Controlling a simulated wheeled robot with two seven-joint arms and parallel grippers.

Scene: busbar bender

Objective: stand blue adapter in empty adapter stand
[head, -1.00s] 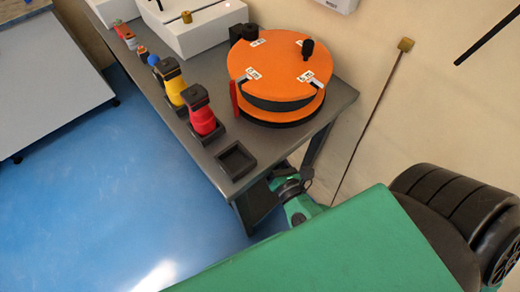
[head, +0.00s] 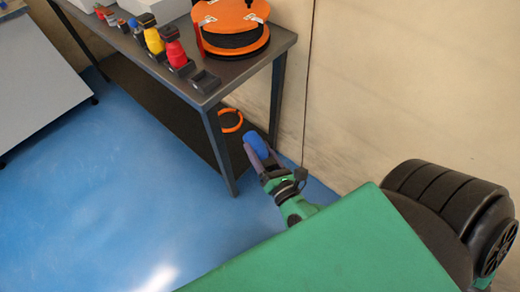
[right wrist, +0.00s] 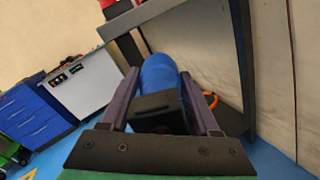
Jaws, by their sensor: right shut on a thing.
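The blue adapter (head: 256,146) is held in my right gripper (head: 260,158), beside the right end of the bench and lower than its top. In the right wrist view the adapter (right wrist: 161,72) lies between both fingers, with its square black end (right wrist: 157,106) towards the camera. The right gripper is shut on it. The empty adapter stand (head: 205,82) is a square black holder at the near right corner of the bench top. A red adapter (head: 174,49) and a yellow adapter (head: 153,39) stand in similar holders beside it. My left gripper is not in view.
The steel bench (head: 262,60) has a leg (head: 219,153) near my right gripper. A round orange-and-black device (head: 233,27) takes up the bench's right end. An orange ring (head: 231,127) is on the lower shelf. Blue floor (head: 110,200) is clear to the left.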

